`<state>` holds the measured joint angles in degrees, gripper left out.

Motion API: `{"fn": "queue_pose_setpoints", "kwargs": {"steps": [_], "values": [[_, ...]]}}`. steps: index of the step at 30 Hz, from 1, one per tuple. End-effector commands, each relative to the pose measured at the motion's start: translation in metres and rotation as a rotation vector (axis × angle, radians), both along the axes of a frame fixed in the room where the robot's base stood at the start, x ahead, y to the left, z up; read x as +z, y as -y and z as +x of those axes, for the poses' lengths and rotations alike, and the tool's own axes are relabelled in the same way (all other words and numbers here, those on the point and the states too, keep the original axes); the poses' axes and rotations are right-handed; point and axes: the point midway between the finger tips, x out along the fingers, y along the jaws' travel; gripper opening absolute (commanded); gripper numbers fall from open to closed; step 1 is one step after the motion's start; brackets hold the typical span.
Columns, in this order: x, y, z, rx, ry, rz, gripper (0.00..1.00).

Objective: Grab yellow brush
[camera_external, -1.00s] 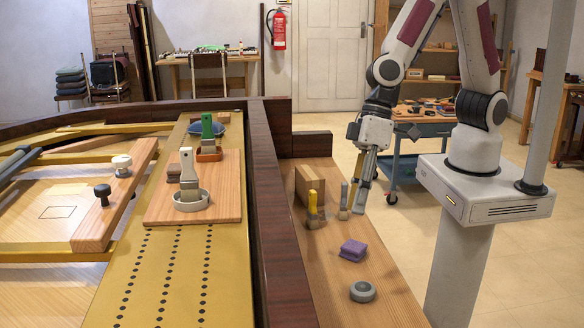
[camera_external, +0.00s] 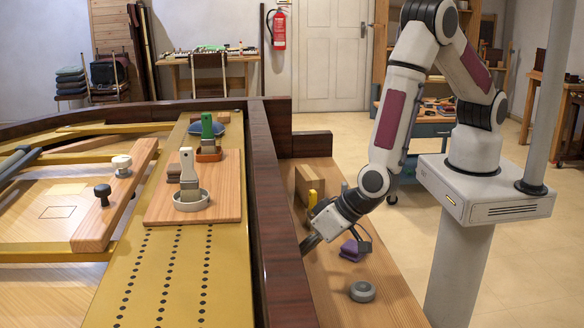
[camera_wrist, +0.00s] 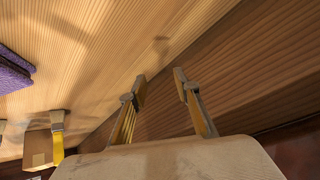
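The yellow brush (camera_external: 312,197) stands on the wooden ledge in front of a wooden block, its lower part hidden by my gripper in the external view. In the wrist view the yellow brush (camera_wrist: 58,148) is at the lower left, apart from my fingers. My gripper (camera_external: 308,244) is tilted low over the ledge, against or close to the dark wall on its left, and nearer the camera than the brush. In the wrist view my gripper (camera_wrist: 160,84) has its two fingers apart with nothing between them.
A purple block (camera_external: 351,250) lies right of my gripper, partly hidden. A grey round dish (camera_external: 362,291) sits nearer the camera. The wooden block (camera_external: 306,182) stands behind the brush. A grey-handled brush (camera_external: 344,186) is mostly hidden. The dark wall (camera_external: 283,235) borders the ledge.

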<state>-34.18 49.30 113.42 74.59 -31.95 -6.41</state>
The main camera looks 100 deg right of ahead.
Motion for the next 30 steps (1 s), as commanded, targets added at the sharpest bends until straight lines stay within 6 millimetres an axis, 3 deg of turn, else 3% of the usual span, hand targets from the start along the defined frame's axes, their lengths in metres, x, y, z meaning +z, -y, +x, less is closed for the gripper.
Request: {"fn": "queue_pose_setpoints", "kwargs": {"steps": [6,14,21,30], "values": [[-0.016,0.043,-0.001,-0.171,0.08,-0.152,0.31],[-0.008,0.097,-0.017,-0.377,0.171,-0.352,0.31],[0.025,0.139,-0.043,-0.572,0.245,-0.545,0.31],[0.088,0.166,-0.083,-0.776,0.311,-0.775,0.31]]}}
